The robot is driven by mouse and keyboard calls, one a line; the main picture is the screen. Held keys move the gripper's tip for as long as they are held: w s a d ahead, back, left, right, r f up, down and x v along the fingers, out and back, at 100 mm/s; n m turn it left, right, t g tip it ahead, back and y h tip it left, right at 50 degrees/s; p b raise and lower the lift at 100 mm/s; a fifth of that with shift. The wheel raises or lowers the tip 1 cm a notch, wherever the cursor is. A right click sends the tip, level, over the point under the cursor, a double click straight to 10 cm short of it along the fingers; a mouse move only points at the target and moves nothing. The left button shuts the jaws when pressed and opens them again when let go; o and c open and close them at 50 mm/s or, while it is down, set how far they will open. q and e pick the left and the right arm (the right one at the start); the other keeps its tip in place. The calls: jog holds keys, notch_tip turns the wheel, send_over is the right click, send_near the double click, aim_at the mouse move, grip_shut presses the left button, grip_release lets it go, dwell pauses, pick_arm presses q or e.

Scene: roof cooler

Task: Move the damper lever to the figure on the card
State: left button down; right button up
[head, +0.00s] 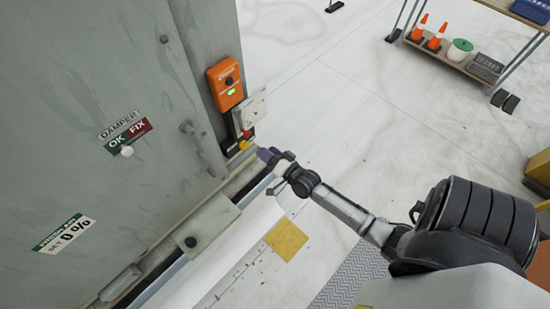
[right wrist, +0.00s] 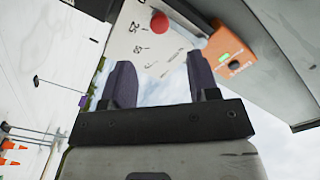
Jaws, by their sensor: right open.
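The card (head: 64,234) on the grey cabinet front reads "SET 0 %". The damper's pale scale plate (right wrist: 135,40) shows the figures 25 and 50 in the right wrist view, with more marks partly cut off. The lever's round red knob (right wrist: 159,22) shows in front of the plate, near the 25; its shaft and exact setting cannot be made out. My right gripper (head: 268,155) is by the cabinet's edge, below the orange box. In the right wrist view the gripper's two dark fingers (right wrist: 162,82) are apart and empty, with the knob beyond their tips.
An orange box (head: 226,84) with a green light is on the cabinet's edge, beside a white plate (head: 253,108). A DAMPER sign (head: 127,132) marked OK and FIX and a handle (head: 198,140) are on the front. A shelf (head: 462,62) with cones stands far right. Open floor lies between.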

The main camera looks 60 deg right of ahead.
jog(key=shift+s+a, duration=0.2)
jog(key=shift+s, duration=1.2)
jog(key=s+a+f+n+g+y, duration=0.3)
jog(key=s+a+f+n+g, duration=0.3)
jog(key=n+g, duration=0.4)
jog(key=s+a+r+n+g+p, duration=0.3)
jog(key=s+a+r+p, duration=0.3)
jog(key=s+a+r, duration=0.4)
jog(key=s+r+g, duration=0.1)
jog(key=s+r, duration=0.2)
jog(key=r, duration=0.1)
jog(key=shift+s, duration=0.2)
jog(key=shift+a, duration=0.1)
